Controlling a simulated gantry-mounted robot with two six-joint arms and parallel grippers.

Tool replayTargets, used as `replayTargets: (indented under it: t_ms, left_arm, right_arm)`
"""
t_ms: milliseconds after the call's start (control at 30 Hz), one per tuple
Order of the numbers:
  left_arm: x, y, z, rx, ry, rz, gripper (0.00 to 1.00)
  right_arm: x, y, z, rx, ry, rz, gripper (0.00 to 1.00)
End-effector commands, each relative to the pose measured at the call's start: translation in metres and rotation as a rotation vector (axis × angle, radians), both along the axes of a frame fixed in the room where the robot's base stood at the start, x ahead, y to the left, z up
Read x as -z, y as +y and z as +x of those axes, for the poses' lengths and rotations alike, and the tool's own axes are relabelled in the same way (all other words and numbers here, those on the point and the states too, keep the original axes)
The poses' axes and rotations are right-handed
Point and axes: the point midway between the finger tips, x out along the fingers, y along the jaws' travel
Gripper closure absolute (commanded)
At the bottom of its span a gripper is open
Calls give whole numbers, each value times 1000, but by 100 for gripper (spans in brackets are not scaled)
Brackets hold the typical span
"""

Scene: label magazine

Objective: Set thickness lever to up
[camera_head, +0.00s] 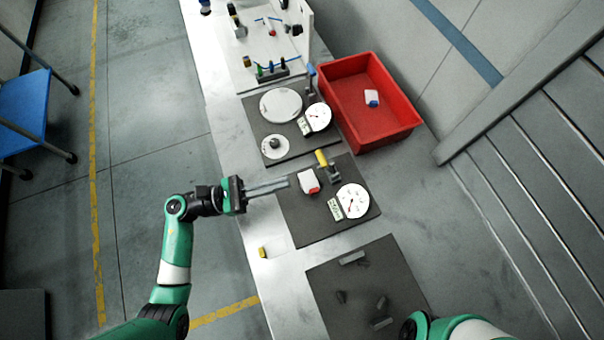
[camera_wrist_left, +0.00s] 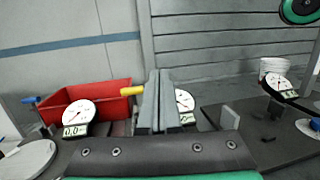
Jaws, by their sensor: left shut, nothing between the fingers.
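A yellow-handled lever (camera_head: 321,158) stands on the middle dark plate (camera_head: 307,232), beside a white dial gauge (camera_head: 352,200). A blue-handled lever (camera_head: 311,74) stands on the plate farther back, beside another dial (camera_head: 318,117). No readable label tells which is the thickness lever. My left gripper (camera_head: 287,184) is shut and empty, its fingers pointing right over the middle plate's left edge, apart from the yellow handle. In the left wrist view the closed fingers (camera_wrist_left: 157,78) partly cover the dial behind, with the yellow handle (camera_wrist_left: 131,91) just left. My right gripper is out of view.
A red-and-white block (camera_head: 308,182) lies just beyond my left fingertips. A red bin (camera_head: 393,137) stands at the back right. A small yellow piece (camera_head: 262,252) lies near the bench's left edge. The near dark plate (camera_head: 345,305) holds several dark parts.

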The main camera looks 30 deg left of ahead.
Motion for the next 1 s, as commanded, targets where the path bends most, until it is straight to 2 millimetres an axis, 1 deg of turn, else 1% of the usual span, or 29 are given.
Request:
replayTargets:
  t_ms: [33,100,200,233,300,400,533,633,767,1000]
  left_arm:
    - [41,15,-3,-38,-21,-7,100]
    - [61,33,-5,-88,-31,-8,100]
    - [84,51,-7,-141,-27,-9,100]
    - [88,55,-7,-153,-25,-10,100]
    - [92,61,-7,-169,-24,-10,100]
    - [91,64,-7,-177,-23,-11,100]
    - [88,61,-5,-175,-21,-11,100]
    - [86,55,2,-173,-22,-10,100]
    - [82,41,18,-169,-22,-10,100]
    - [73,8,59,-169,-21,-11,100]
  right_arm:
    - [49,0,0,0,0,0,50]
    - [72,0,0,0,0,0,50]
    - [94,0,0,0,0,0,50]
    - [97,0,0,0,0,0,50]
    - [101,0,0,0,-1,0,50]
    - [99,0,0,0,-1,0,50]
    - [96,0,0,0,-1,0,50]
    - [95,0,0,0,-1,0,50]
    - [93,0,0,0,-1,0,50]
    - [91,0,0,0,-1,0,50]
